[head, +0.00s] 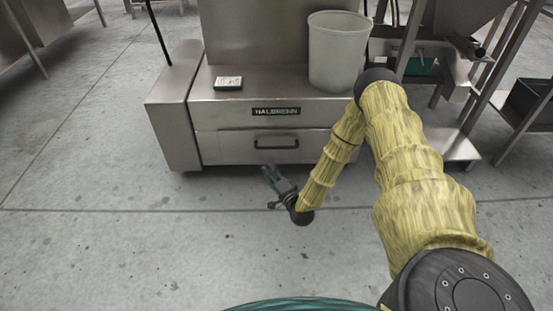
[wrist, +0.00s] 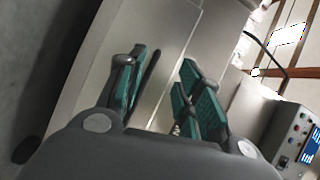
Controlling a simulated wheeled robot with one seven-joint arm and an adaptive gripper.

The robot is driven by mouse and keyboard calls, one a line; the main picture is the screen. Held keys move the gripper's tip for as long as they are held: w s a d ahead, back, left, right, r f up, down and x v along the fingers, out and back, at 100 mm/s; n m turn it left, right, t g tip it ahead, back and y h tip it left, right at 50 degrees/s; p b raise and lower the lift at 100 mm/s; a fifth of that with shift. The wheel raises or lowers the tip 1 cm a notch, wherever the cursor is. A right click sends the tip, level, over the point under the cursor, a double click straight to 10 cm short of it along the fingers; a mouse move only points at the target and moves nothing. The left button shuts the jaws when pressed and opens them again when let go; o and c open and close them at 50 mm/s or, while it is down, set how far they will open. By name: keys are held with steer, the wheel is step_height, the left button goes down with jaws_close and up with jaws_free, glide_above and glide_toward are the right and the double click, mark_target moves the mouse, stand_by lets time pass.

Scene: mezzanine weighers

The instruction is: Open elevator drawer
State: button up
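The elevator drawer (head: 225,148) is a plain steel front low in a steel cabinet, below a dark nameplate. It looks shut, flush with the cabinet face. Its dark bar handle (head: 276,142) runs level across its middle. My gripper (head: 268,171) is in front of and below the handle in the head view, its fingers pointing up toward the drawer. In the wrist view the green-padded fingers (wrist: 162,88) are spread apart with nothing gripped. A dark bar, seemingly the handle (wrist: 149,75), shows beyond them close to the left finger; I cannot tell whether they touch.
A pale bucket (head: 336,55) and a small black-and-white box (head: 228,83) stand on the cabinet ledge. A steel side box (head: 172,115) adjoins at left. Steel frames (head: 460,148) stand at right. The concrete floor (head: 110,215) in front is clear.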

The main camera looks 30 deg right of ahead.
steer(key=m+t+h+b, duration=0.2)
steer(key=b, duration=0.2)
glide_toward(277, 148)
steer(key=f, duration=0.1)
steer(key=b+x, duration=0.2)
steer(key=x, duration=0.3)
steer(key=b+x, duration=0.2)
steer(key=x, duration=0.3)
steer(key=shift+w+d+r+b, duration=0.1)
steer(key=shift+w+r+b, duration=0.2)
steer(key=shift+w, duration=0.05)
jaws_close()
